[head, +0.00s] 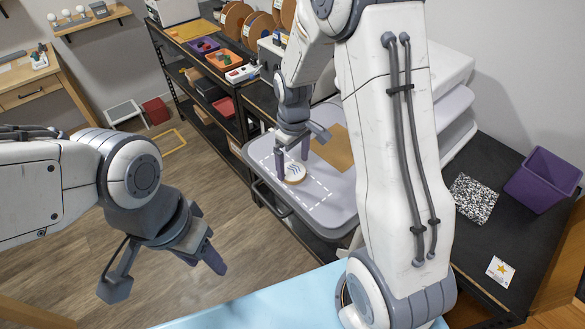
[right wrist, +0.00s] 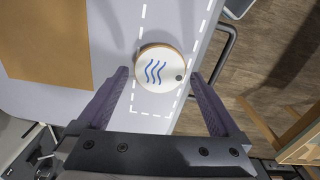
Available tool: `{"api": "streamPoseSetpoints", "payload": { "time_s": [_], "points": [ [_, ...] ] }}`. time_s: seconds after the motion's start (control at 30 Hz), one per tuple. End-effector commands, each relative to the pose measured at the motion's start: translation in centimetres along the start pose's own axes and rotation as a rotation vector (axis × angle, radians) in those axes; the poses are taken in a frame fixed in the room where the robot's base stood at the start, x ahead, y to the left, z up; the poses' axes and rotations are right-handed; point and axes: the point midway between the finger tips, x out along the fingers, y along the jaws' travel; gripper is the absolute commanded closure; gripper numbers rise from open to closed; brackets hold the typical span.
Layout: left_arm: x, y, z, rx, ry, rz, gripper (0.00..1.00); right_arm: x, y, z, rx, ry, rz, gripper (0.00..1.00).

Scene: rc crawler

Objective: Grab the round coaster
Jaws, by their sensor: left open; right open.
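The round coaster (head: 294,173) is a pale disc with a brown rim and blue wavy lines. It lies on a grey tray top (head: 335,203), inside a white dashed outline. In the right wrist view the coaster (right wrist: 159,67) lies just beyond and between the fingertips, with a small dark dot near its edge. My right gripper (head: 292,166) is open above the coaster, its fingers on either side in the head view. In the right wrist view my right gripper (right wrist: 160,78) holds nothing. My left gripper (head: 165,275) is open and empty over the floor at the left.
A brown sheet (head: 333,147) lies beside the dashed outline; it also shows in the right wrist view (right wrist: 45,40). A black shelf (head: 200,107) with bins stands behind. A purple bin (head: 541,180) and a speckled sheet (head: 473,198) are on the dark bench at right.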

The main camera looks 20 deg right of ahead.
Motion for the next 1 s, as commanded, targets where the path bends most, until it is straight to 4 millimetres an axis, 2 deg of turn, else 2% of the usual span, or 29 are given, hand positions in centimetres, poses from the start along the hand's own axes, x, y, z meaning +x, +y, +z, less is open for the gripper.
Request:
{"api": "streamPoseSetpoints", "payload": {
  "time_s": [0.17, 0.4, 0.43, 0.5, 0.57, 0.6, 1.0],
  "points": [
    [-0.7, 0.1, -0.1, 0.001, 0.0, 0.0, 0.5, 1.8, 0.0, 0.0, 0.0, -0.002, -0.001, 0.0],
    [-0.6, 0.1, 0.0, 0.001, 0.0, 0.0, 0.5, 2.1, 0.0, 0.0, 0.0, 0.001, 0.001, 0.0],
    [-0.6, 0.1, 0.0, 0.001, 0.0, 0.0, 0.5, 2.1, 0.0, 0.0, 0.0, 0.001, 0.0, 0.08],
    [-0.6, 0.1, 0.0, 0.001, 0.0, 0.0, 0.5, 2.0, 0.0, 0.0, 0.0, 0.001, 0.0, 0.34],
    [-0.6, 0.1, 0.0, 0.001, 0.0, 0.0, 0.5, 2.0, 0.0, 0.0, 0.0, 0.001, 0.0, 0.57],
    [-0.6, 0.1, 0.0, 0.001, 0.0, 0.0, 0.5, 2.0, 0.0, 0.0, 0.001, 0.001, 0.0, 0.65],
    [-0.2, 0.0, 0.0, 0.001, 0.0, 0.0, 0.5, 1.3, 0.1, -0.1, 0.001, 0.004, 0.002, 0.66]
  ]
}}
